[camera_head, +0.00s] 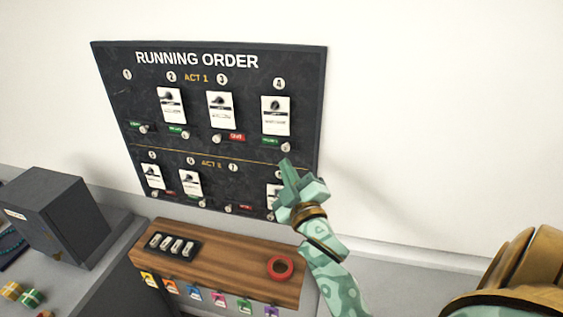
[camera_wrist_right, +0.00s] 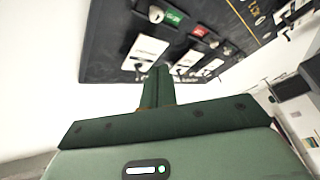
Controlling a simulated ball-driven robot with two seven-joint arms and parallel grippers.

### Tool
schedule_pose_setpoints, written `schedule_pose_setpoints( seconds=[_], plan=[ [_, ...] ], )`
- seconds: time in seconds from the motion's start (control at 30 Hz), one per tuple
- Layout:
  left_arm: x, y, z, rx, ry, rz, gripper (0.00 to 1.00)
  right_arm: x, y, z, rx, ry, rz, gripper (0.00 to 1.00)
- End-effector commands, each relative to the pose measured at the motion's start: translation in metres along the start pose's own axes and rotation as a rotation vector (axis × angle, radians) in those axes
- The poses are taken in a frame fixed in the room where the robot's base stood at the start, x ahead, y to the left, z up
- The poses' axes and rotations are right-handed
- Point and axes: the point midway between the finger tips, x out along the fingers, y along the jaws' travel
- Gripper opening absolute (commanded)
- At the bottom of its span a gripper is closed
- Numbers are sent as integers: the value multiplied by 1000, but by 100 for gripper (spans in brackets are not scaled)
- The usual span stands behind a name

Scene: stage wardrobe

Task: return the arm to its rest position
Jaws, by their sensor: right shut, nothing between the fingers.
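My right gripper (camera_head: 291,172) is raised in front of the lower right part of the black RUNNING ORDER board (camera_head: 205,140). It is shut with nothing between its fingers, and it partly hides the card at the lower right. In the right wrist view the fingers (camera_wrist_right: 158,88) are together and point toward the board (camera_wrist_right: 195,35), which appears upside down. I cannot tell whether the fingertips touch the board. My right arm reaches up from the bottom right of the head view. My left gripper is not in view.
Several white cards (camera_head: 220,112) hang on the board. Below it, a wooden ledge (camera_head: 225,257) bears a dark switch panel (camera_head: 174,245) and a red ring (camera_head: 280,268), with coloured tags along its front. A dark grey box (camera_head: 55,220) stands at left. The wall at right is bare.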

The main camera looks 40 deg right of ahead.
Motion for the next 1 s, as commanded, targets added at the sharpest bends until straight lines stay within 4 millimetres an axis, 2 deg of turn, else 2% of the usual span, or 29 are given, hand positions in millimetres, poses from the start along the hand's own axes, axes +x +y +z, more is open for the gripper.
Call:
schedule_pose_setpoints(
  seconds=[0.1, 0.33, 0.7, 0.77, 0.87, 0.97, 1.0],
  plan=[
    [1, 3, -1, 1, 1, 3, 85, -4, 0, 0, 0, 1, 0, 0],
    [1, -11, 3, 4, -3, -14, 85, -4, 1, -1, 0, 1, 0, 0],
    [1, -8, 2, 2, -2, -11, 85, -4, 0, -1, 43, 2, -1, 0],
    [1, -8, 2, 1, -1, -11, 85, -4, -17, 11, 94, -23, -39, 0],
    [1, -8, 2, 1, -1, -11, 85, -8, -70, 38, 180, -89, -147, 0],
    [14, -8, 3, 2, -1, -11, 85, -29, -148, 82, 262, -183, -288, 0],
    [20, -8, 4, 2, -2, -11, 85, -42, -179, 100, 288, -225, -343, 0]
  ],
)
